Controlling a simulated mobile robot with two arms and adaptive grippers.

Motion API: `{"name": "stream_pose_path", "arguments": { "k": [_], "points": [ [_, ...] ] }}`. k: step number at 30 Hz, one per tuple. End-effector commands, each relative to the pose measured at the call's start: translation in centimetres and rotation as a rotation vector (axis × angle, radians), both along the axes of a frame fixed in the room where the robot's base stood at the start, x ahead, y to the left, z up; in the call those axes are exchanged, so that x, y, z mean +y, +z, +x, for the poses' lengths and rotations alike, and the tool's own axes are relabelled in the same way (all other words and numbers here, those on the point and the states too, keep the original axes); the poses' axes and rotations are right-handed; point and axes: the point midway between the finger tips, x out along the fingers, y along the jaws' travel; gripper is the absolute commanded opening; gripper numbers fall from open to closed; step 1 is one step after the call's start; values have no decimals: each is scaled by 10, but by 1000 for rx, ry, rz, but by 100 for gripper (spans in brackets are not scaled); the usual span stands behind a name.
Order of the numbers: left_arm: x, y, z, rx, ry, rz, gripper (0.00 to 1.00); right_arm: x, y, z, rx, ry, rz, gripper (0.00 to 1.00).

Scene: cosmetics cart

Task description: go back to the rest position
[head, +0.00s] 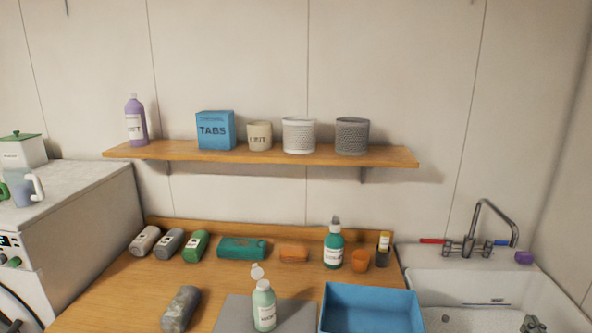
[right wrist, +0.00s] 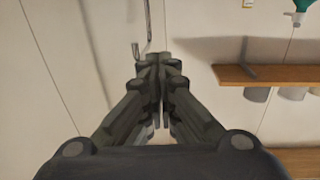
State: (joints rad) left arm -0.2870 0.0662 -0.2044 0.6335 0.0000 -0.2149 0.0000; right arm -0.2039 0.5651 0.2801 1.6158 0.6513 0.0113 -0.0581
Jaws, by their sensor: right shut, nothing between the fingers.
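My right gripper (right wrist: 159,62) fills the middle of the right wrist view, its fingers together with nothing between them. My left gripper is not in view.
The wooden counter (head: 105,300) holds several bottles, a blue bin (head: 371,285) and a pale green open bottle (head: 264,308) on a grey mat (head: 232,312). A wall shelf (head: 230,155) carries containers. A tap (head: 480,225) rises behind the sink.

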Motion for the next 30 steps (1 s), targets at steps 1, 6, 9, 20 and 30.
{"name": "stream_pose_path", "arguments": {
  "k": [1,6,9,20,30],
  "points": [
    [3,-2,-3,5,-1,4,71,0,-6,-1,8,-2,2,0],
    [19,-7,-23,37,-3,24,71,2,-40,-5,62,-9,9,0],
    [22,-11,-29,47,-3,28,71,3,-64,-9,101,-13,15,0],
    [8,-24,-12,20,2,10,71,21,-191,-39,309,-25,36,0],
    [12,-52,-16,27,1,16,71,89,-405,-139,706,11,59,0]
  ]
}}
